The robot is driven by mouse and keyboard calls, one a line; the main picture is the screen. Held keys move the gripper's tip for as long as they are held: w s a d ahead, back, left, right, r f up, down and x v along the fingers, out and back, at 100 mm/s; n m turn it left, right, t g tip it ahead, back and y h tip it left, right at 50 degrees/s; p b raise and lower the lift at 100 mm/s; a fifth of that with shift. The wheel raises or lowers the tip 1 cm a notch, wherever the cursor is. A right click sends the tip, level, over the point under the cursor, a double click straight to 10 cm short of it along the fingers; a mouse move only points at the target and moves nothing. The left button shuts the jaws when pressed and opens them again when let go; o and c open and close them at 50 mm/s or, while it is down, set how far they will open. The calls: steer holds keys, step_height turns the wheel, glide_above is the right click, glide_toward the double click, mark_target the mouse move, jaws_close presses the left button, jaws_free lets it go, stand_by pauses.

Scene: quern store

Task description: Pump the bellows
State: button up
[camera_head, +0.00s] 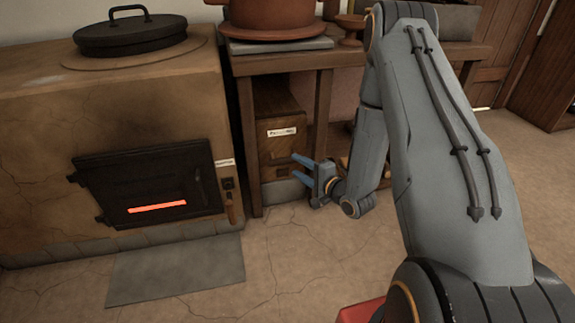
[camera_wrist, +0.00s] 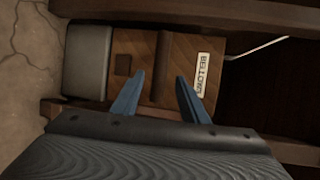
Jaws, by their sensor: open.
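A wooden box (camera_head: 279,125) with a white label stands under the table. I take it for the bellows, as the label in the wrist view seems to read something like "bellows", though it is blurred. In the wrist view the box front (camera_wrist: 184,60) shows a dark square patch and a raised bar or ridge between my finger lines. My gripper (camera_head: 301,168) is low in front of the box, its two blue fingers apart and pointing at it. In the wrist view the open fingers (camera_wrist: 158,88) have nothing held between them. I cannot tell whether they touch the box.
A clay stove (camera_head: 40,120) with a black door (camera_head: 145,180) and glowing slot stands left. A grey block (camera_head: 284,191) lies below the box. The wooden table's leg (camera_head: 246,150) is close left of my gripper. A grey slab (camera_head: 176,272) lies on otherwise open floor.

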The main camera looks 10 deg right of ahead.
mark_target(290, 163)
steer(key=b+x, duration=0.2)
steer(key=x, duration=0.3)
steer(key=shift+w+a+f, duration=0.1)
steer(key=shift+f, duration=0.05)
steer(key=shift+w+a+b, duration=0.2)
steer(key=shift+w+b, duration=0.25)
steer(key=shift+w, duration=0.2)
jaws_close()
